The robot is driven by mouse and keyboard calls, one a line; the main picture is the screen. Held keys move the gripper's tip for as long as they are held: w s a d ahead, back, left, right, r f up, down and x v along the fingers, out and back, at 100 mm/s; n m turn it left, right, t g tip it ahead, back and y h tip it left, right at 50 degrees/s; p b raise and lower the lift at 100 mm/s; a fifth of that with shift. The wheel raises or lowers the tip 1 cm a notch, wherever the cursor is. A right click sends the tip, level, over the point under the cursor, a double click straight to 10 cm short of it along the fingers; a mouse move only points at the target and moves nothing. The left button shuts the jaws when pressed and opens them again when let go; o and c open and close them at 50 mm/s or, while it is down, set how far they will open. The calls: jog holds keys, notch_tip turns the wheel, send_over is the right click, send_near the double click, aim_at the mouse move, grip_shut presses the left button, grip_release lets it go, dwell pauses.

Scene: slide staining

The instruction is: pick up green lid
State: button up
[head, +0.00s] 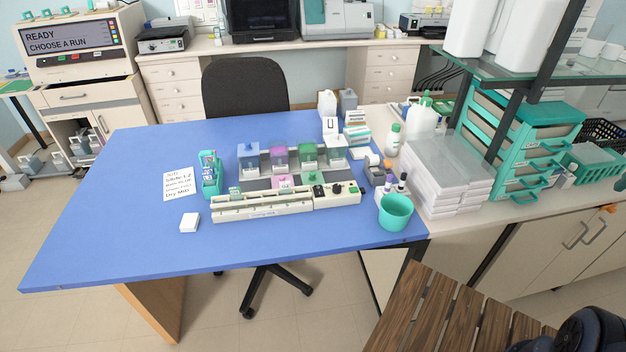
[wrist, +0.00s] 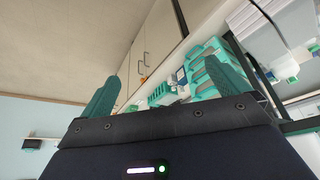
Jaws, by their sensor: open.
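The green lid (head: 307,146) appears to sit on top of a jar of green liquid (head: 307,158), third from the left in a row of staining jars on the blue table in the head view. Its exact edges are too small to make out. My gripper (wrist: 165,70) shows in the wrist view with its two teal fingers spread wide and nothing between them. It points toward cabinets and a teal drawer unit, away from the jars. The lid does not show in the wrist view. My gripper's fingers do not show in the head view.
Blue (head: 248,158), purple (head: 279,160) and clear (head: 336,156) jars flank the green one. A long cream staining unit (head: 262,209) lies in front, a teal cup (head: 396,212) at right. A teal slide rack (head: 211,176) stands left. The table's (head: 110,220) left side is clear.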

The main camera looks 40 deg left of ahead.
jog(key=w+a+r+n+t+y, duration=0.1)
jog(key=w+a+r+n, duration=0.25)
jog(key=a, duration=0.45)
jog(key=w+a+r+n+t+y, duration=0.1)
jog(key=w+a+r+n+t, duration=0.15)
jog(key=w+a+n, duration=0.4)
jog(key=s+a+r+n+y, duration=0.1)
jog(key=a+r, duration=0.1)
jog(key=a, duration=0.6)
jog(key=s+a+r+n+y, duration=0.1)
jog(key=a+r, duration=0.1)
jog(key=a, duration=0.5)
jog(key=n+g+h, duration=0.3)
jog(key=n+g, duration=0.3)
jog(key=g, duration=0.2)
send_over(313, 173)
jog(key=d, duration=0.1)
notch_tip(313, 173, down, 30)
jog(key=shift+a+f, duration=0.2)
jog(key=shift+f, duration=1.55)
jog(key=shift+a+f, duration=0.15)
jog(key=shift+f, duration=1.65)
jog(key=shift+a+f, duration=0.2)
jog(key=shift+f, duration=1.55)
jog(key=c, duration=0.6)
